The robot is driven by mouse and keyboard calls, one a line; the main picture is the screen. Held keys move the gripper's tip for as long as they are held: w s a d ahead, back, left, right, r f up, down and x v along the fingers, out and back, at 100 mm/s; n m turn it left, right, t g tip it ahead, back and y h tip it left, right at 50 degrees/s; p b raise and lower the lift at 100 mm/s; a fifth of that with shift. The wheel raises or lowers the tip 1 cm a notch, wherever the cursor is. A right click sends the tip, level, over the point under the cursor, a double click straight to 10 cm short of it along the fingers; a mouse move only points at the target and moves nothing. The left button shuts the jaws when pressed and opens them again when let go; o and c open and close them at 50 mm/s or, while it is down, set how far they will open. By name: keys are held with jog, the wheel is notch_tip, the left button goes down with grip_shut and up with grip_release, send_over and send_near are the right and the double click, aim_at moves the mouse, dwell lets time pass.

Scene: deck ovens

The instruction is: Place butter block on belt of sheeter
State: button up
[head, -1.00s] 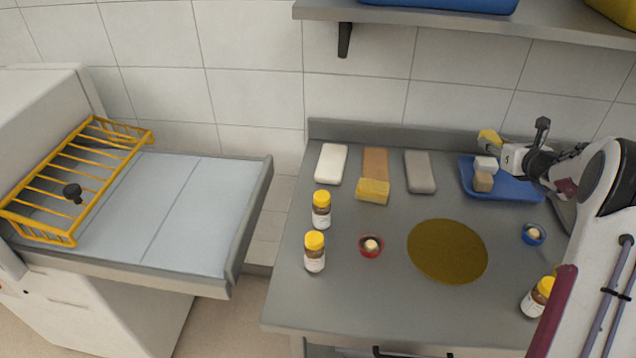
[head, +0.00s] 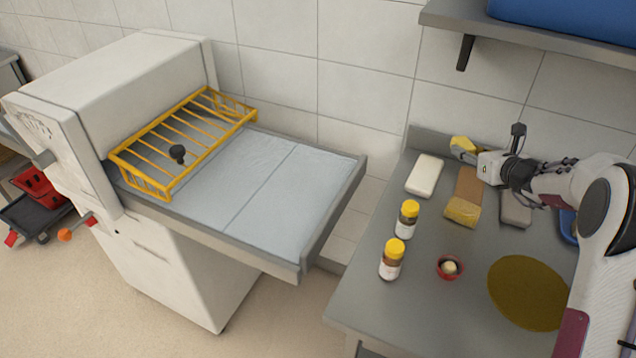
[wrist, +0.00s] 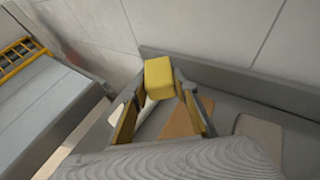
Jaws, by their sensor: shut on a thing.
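The butter block (wrist: 159,78) is a yellow block held at the tips of my gripper (wrist: 160,92) in the wrist view. In the head view my gripper (head: 475,152) is above the back of the steel table, with the yellow block (head: 463,144) at its end. It is shut on the block, clear of the tabletop. The sheeter (head: 130,85) is a white machine at the left. Its pale, flat belt (head: 285,185) is bare and lies left of my gripper, across a gap from the table.
A yellow wire guard (head: 185,135) stands over the belt's far end. On the table are a white slab (head: 425,174), a tan-yellow block (head: 462,212), two yellow-capped jars (head: 407,219), a red bowl (head: 450,267) and a brown disc (head: 528,293). A shelf (head: 540,35) overhangs the back.

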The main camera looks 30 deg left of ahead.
jog(key=s+a+n+g+y, duration=0.15)
jog(key=s+a, duration=0.25)
jog(key=a, duration=0.6)
jog(key=s+a+n+g+y, duration=0.1)
jog(key=s+a+n, duration=0.15)
jog(key=a, duration=0.75)
jog(key=n+g+y, duration=0.2)
jog(key=g, duration=0.1)
send_over(312, 191)
jog(key=shift+f, duration=0.1)
jog(key=shift+f, duration=3.1)
jog(key=shift+f, duration=1.9)
jog(key=shift+f, duration=0.15)
